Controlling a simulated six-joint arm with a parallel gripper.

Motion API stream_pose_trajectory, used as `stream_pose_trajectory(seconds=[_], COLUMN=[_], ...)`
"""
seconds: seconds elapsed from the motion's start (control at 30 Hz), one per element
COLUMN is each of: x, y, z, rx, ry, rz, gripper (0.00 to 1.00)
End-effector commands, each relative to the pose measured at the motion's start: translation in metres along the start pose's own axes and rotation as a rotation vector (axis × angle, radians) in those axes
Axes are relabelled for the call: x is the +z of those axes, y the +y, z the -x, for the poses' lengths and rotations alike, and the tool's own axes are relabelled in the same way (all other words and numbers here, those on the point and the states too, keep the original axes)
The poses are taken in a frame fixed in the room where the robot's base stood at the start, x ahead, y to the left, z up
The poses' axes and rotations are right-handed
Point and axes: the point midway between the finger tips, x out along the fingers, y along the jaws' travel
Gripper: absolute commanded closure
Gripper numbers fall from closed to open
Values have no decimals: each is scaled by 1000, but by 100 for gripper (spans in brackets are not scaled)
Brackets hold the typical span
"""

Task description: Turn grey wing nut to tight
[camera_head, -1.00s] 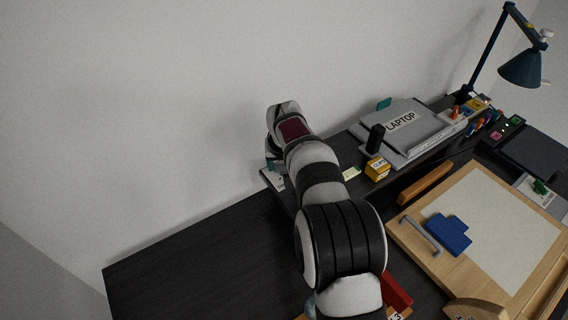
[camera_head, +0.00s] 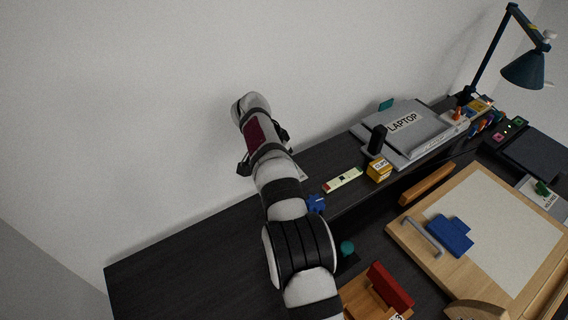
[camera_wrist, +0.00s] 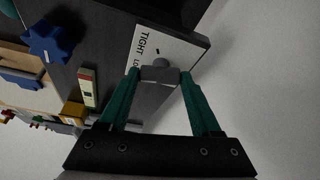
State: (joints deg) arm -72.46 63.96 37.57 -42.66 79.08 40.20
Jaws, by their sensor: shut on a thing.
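The grey wing nut (camera_wrist: 158,74) sits at a white plate (camera_wrist: 190,52) marked "TIGHT" and, partly covered, "LO…" in the wrist view. My gripper (camera_wrist: 160,82) has its two green fingers on either side of the nut, shut on it. The nut's lower part and some of the plate's lettering are hidden by the nut and fingers. In the head view my arm covers the nut; only a sliver of the plate (camera_head: 302,173) shows beside my wrist.
A blue star-shaped knob (camera_head: 316,204), a pale labelled strip (camera_head: 342,180) and a yellow box (camera_head: 378,170) lie right of my arm. A laptop (camera_head: 425,125) stands farther right. The wall is close behind my wrist. The desk's left part (camera_head: 180,265) is clear.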

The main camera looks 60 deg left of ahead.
Motion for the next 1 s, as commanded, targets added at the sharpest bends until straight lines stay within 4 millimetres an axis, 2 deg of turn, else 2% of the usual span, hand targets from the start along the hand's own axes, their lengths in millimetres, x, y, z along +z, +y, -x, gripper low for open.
stream_pose_trajectory(seconds=[0.4,0.9,0.93,1.0], x=[0,0,0,0], y=[0,0,0,0], z=[0,0,0,0], rx=[55,62,61,61], ry=[-1,-2,-2,-2], rz=[-133,-145,-145,-144], gripper=[91,91,30,17])
